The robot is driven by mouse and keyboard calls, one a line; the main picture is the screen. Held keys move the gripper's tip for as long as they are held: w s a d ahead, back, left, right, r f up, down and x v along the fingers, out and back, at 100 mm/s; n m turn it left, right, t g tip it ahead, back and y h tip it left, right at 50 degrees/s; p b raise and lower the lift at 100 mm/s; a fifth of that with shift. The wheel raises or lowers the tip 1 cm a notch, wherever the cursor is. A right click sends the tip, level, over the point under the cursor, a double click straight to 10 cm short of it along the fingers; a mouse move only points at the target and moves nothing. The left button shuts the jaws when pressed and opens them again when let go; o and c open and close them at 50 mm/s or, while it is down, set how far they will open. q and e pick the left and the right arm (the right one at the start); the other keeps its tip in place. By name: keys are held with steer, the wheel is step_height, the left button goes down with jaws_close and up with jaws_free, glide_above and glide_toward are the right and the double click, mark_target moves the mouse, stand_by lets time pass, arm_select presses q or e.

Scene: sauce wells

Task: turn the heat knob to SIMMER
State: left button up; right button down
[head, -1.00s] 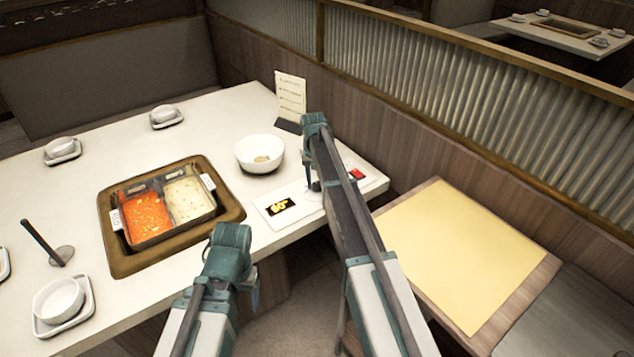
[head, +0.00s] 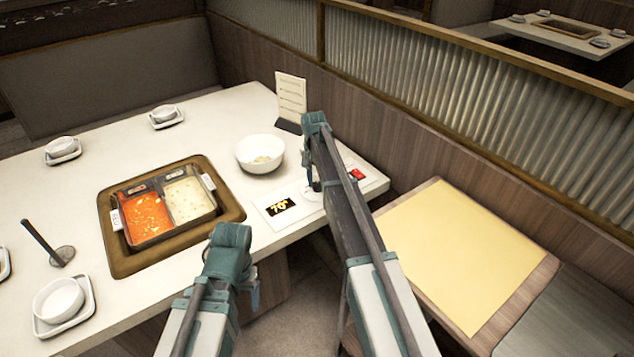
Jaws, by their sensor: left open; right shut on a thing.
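The white control panel (head: 263,203) lies at the table's front right edge. Its black display (head: 281,207) shows yellow digits that look like 70. My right gripper (head: 315,187) points down at the panel, shut on the heat knob, which is mostly hidden behind the gripper and arm. The knob's marks are too small to read. A red switch (head: 357,174) sits to the right on the panel. My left gripper (head: 253,298) is open and empty, low in front of the table edge, away from the panel.
A two-part pot (head: 150,238) with red and pale broth sits in the brown table well (head: 122,262). A white bowl (head: 258,152) and a menu card (head: 291,96) stand behind the panel. A yellow-topped side surface (head: 465,250) is at the right.

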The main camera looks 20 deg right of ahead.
mark_target(315, 183)
steer(key=shift+c, duration=1.9)
jaws_free()
step_height(315, 183, up, 14)
steer(key=p, duration=1.3)
steer(key=shift+w+a+p, duration=0.25)
steer(key=shift+a+p, duration=0.05)
steer(key=shift+p, duration=0.1)
steer(key=shift+f, duration=0.1)
